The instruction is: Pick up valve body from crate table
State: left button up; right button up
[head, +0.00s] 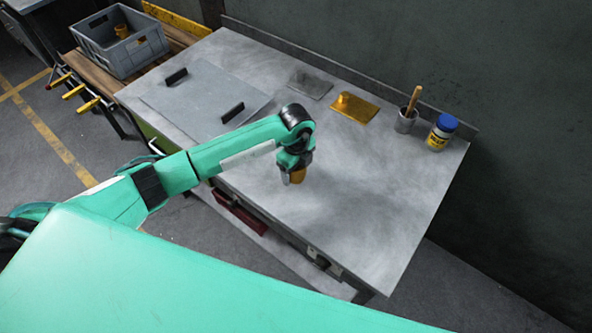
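My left gripper (293,177) is over the front middle of the grey metal table (380,200), pointing down. Another brass-coloured piece (122,31) is inside the grey crate (118,62), which stands on a wooden bench at the upper left, far from the gripper. My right gripper is not in view.
On the table lie a grey plate with two black handles (205,100), a small grey plate (310,84) and a yellow plate (358,108) with a brass-coloured piece on it. A cup with a brush (406,120) and a blue-lidded jar (441,132) stand at the right. The front right is clear.

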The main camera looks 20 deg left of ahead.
pick_arm(q)
jog(key=c, duration=1)
jog(key=shift+w+r, duration=0.1)
